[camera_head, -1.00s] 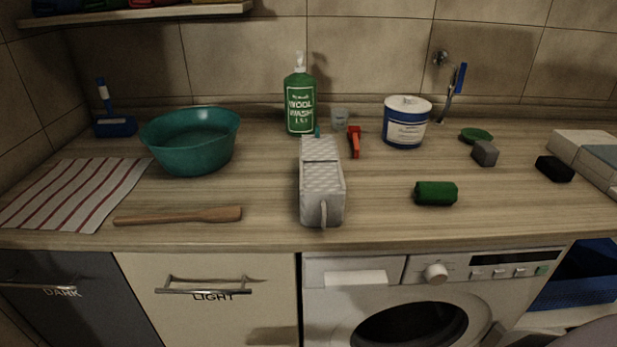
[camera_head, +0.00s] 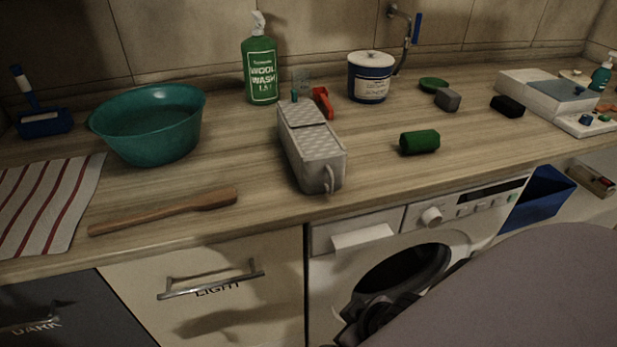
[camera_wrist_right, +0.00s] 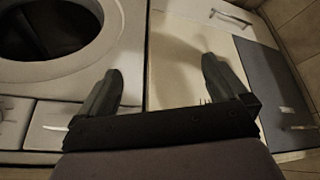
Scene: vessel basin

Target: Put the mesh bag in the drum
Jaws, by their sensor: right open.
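A pale, patterned, boxy item with a loop at its front end, seemingly the mesh bag (camera_head: 314,151), lies on the counter above the washing machine. The drum (camera_head: 402,277) shows as a dark round opening in the machine's front; it also shows in the right wrist view (camera_wrist_right: 38,27). My right gripper (camera_wrist_right: 163,82) is open and empty, with its fingers apart before the cabinet front. In the head view, its dark parts show low by the drum opening, and my arm covers the machine's lower right. My left gripper is not in view.
A wooden spoon (camera_head: 165,211), a teal basin (camera_head: 150,125) and a striped cloth (camera_head: 45,205) lie left of the bag. A green roll (camera_head: 420,142) lies to its right. A green bottle (camera_head: 262,70) and a blue-white tub (camera_head: 370,78) stand behind. The LIGHT drawer handle (camera_head: 210,283) sticks out.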

